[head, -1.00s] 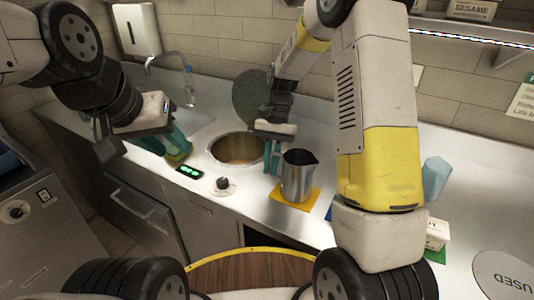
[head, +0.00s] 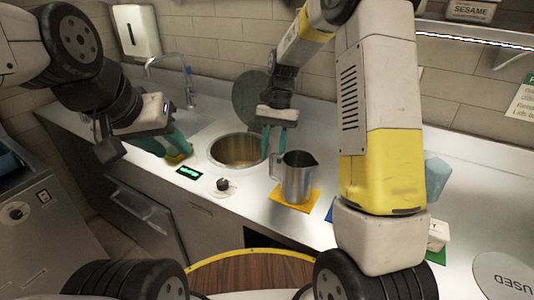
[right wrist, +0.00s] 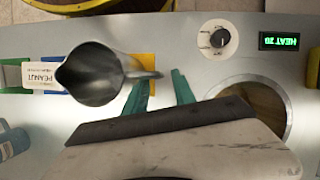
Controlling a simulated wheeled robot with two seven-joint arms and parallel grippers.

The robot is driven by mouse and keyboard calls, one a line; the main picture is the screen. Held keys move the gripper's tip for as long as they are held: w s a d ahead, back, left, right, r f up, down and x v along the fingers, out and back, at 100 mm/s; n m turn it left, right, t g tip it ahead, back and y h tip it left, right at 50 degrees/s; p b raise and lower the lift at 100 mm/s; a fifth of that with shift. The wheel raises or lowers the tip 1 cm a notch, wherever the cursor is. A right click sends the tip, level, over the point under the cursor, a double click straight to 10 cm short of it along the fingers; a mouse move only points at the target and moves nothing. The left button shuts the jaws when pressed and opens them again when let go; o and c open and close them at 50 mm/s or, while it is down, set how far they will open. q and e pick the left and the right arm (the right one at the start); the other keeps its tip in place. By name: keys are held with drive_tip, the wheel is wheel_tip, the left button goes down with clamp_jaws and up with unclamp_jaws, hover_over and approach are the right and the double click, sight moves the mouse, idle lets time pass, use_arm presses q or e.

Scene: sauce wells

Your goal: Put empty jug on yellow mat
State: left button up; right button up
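The metal jug (head: 296,178) stands upright on the yellow mat (head: 282,198) on the counter. In the right wrist view the jug (right wrist: 90,75) shows a dark grey inside with no contents I can make out, and its handle points toward my fingers. The yellow mat (right wrist: 148,62) shows partly behind the handle. My right gripper (head: 276,168) is open beside the jug's handle side, its teal fingers apart; they also show in the right wrist view (right wrist: 160,85).
A round well (head: 236,150) is sunk in the counter left of the jug. A knob (head: 223,185) and a green display (head: 188,172) sit in front of it. A tap (head: 165,68) is behind.

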drive_tip(key=v, duration=0.7)
drive_tip(key=s+d+r+n+t, duration=0.2)
drive_tip(key=s+d+r+t, duration=0.2)
drive_tip(key=s+r, duration=0.5)
drive_tip(key=s+d+n+t, duration=0.2)
drive_tip(key=s+t, duration=0.4)
drive_tip(key=s, duration=0.5)
drive_tip(key=shift+s+n, duration=0.4)
drive_tip(key=shift+n, duration=0.1)
